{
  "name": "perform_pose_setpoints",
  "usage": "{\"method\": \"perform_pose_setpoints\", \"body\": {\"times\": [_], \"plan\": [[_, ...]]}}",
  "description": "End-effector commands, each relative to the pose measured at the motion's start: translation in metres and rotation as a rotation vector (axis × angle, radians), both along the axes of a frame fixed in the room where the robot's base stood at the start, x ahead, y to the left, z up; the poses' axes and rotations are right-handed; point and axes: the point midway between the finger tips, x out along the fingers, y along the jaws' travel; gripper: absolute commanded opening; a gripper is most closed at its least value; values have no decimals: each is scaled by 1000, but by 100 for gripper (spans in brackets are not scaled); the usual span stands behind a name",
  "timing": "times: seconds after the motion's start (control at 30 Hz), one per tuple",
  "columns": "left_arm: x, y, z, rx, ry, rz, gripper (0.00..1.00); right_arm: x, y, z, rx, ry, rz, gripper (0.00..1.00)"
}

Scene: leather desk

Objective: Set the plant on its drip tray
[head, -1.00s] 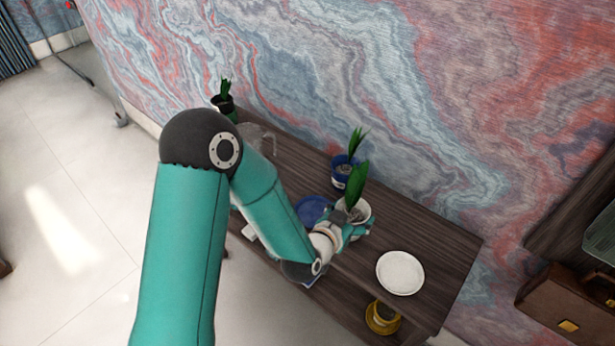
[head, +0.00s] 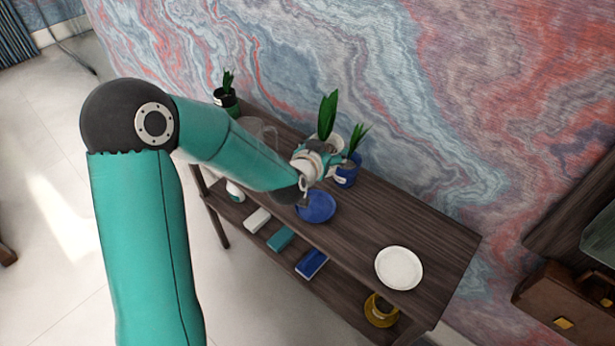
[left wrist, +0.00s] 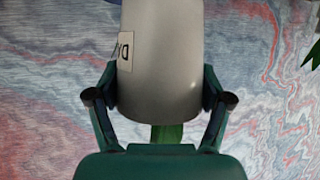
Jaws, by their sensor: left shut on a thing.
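A plant in a white pot (head: 336,141), with upright green leaves (head: 327,115), is held by my left gripper (head: 326,157). In the left wrist view the labelled pale pot (left wrist: 160,65) sits between the two fingers of my left gripper (left wrist: 158,100). Whether the pot is clear of the shelf top is hard to tell. A round white tray (head: 399,268) lies bare near the right end of the wooden shelf top. A round blue tray (head: 316,207) lies bare in front of the gripper. My right gripper is not in view.
A plant in a blue pot (head: 347,175) stands just right of the held pot. A plant in a dark pot (head: 226,97) and a clear glass vessel (head: 258,131) stand at the left. The shelf top (head: 385,222) between the blue pot and white tray is clear.

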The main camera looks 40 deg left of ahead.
Motion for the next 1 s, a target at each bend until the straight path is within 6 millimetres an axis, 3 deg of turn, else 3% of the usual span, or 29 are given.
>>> {"method": "perform_pose_setpoints", "body": {"times": [0.03,0.2,0.37,0.47,1.0], "plan": [[2,21,25,-1,-15,34,17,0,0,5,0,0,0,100],[0,65,70,-14,-19,90,17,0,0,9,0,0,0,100],[-4,81,83,-24,-20,107,17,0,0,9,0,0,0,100],[-5,83,70,-25,-15,108,17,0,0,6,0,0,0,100],[-5,82,-57,-27,-15,107,17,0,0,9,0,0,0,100]]}}
